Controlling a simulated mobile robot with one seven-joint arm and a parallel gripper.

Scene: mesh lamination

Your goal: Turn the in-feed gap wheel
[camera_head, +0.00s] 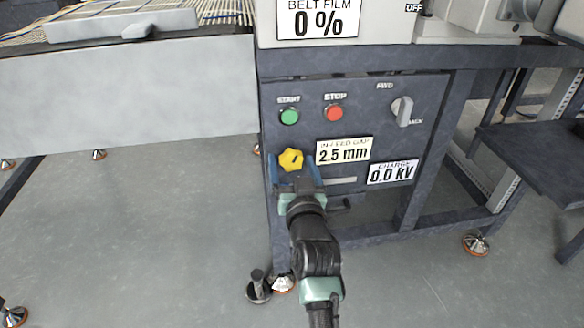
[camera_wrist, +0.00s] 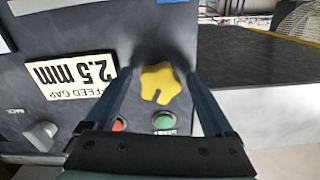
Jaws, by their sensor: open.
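The in-feed gap wheel is a yellow lobed knob (camera_head: 291,159) on the dark panel, left of the white plate reading 2.5 mm (camera_head: 344,151). In the wrist view the yellow knob (camera_wrist: 160,83) sits between the far ends of my fingers, with a dark pointer mark on its lower part. My gripper (camera_head: 293,172) is open in front of the knob, one finger on each side. In the wrist view a gap shows between each finger and the knob. I cannot tell how far the fingertips are from the panel.
Above the knob are a green START button (camera_head: 289,116) and a red STOP button (camera_head: 334,113). A FWD/BACK switch (camera_head: 402,111) is at the right. A CHARGE plate reading 0.0 kV (camera_head: 392,172) is lower right. Open floor (camera_head: 130,230) lies to the left.

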